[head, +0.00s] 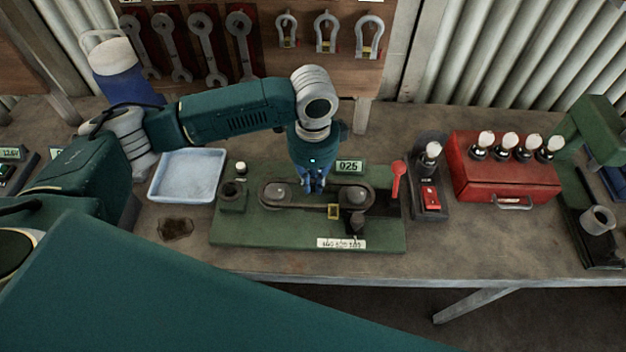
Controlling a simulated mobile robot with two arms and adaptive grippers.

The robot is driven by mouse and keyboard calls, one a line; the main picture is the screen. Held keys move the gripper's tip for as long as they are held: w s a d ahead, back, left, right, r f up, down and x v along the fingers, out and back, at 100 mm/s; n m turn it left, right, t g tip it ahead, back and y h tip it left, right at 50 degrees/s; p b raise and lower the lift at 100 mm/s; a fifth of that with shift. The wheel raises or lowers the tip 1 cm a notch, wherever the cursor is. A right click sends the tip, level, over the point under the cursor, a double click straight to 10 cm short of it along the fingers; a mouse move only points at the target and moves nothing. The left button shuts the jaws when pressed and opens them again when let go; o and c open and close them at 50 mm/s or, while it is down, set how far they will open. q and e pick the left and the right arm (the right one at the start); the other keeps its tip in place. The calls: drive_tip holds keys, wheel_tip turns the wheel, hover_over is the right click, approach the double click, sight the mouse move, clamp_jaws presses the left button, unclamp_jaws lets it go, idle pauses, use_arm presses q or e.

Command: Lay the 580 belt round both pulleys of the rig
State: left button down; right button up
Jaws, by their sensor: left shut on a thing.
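The rig is a green base plate (232,232) on the bench with a left pulley (277,194) and a right pulley (354,196). My right gripper is out of view.
A red lever (397,177) and a "025" plate (348,166) stand at the rig's back right. A pale blue tray (187,199) lies left. A switch box (430,200) and a red box with bulbs (507,180) stand right.

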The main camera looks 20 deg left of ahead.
sight(313, 191)
use_arm(q)
drive_tip(key=c, duration=1.7)
unclamp_jaws()
drive_tip(key=shift+o, duration=0.2)
wheel_tip(313, 191, up, 12)
drive_tip(key=shift+s, duration=0.1)
